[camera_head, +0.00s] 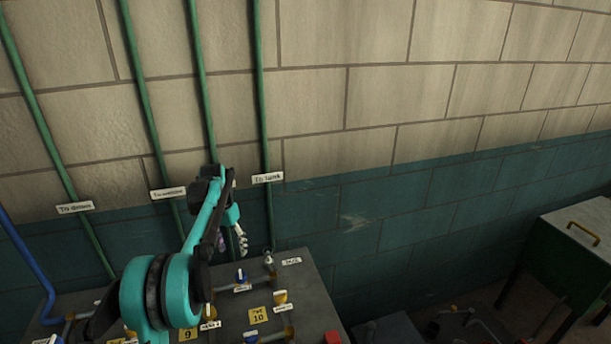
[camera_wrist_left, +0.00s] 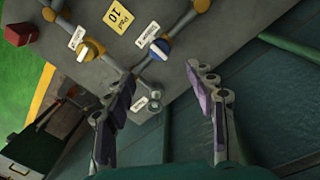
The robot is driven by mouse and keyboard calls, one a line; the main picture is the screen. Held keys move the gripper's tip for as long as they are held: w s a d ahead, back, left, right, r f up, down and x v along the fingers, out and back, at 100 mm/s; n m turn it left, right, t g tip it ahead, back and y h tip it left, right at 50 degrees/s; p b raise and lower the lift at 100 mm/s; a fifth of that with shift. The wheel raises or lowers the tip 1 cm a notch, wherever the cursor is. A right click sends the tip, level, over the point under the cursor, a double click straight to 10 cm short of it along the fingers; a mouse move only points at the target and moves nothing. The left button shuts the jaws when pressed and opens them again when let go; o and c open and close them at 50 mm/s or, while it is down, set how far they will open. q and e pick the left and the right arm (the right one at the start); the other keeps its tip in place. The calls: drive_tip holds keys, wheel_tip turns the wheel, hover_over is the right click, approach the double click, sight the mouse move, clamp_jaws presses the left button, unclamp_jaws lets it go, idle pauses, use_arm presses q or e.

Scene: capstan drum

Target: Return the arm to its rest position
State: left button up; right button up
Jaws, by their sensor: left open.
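My left arm (camera_head: 205,225) is teal and black and rises from the lower left over the grey bench. My left gripper (camera_head: 232,240) hangs by the wall at the bench's back edge, partly hidden behind the arm. In the left wrist view, the left gripper (camera_wrist_left: 160,97) has two jointed fingers with purple pads, spread wide apart. My right gripper is not in either view.
The grey bench (camera_head: 310,285) carries valves, pipes, white labels and a yellow plate marked 10 (camera_head: 257,315). Green pipes (camera_head: 262,130) run up the wall behind. A red block (camera_head: 333,338) sits at the bench's right side. A dark green cabinet (camera_head: 570,255) stands far right.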

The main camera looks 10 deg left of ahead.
use_arm(q)
drive_tip(key=s+d+r+t+y+b, duration=0.1)
drive_tip(key=s+d+r+t, duration=0.1)
drive_tip(key=s+d+r, duration=0.35)
drive_tip(key=s+d+r+t+b, duration=0.1)
drive_tip(key=s+d+r, duration=0.1)
drive_tip(key=s+d, duration=0.5)
drive_tip(key=s+d+f+t, duration=0.1)
drive_tip(key=s+d+f, duration=0.2)
drive_tip(key=s, duration=0.2)
drive_tip(key=s+d+f+t+b, duration=0.1)
drive_tip(key=s+d+f, duration=0.2)
drive_tip(key=s, duration=0.3)
drive_tip(key=s+d+f+t+b, duration=0.1)
drive_tip(key=s+d+f+t, duration=0.1)
drive_tip(key=s+d, duration=0.2)
drive_tip(key=shift+s+d+f+n, duration=0.15)
drive_tip(key=shift+s+f+n, duration=0.2)
drive_tip(key=shift+s, duration=0.35)
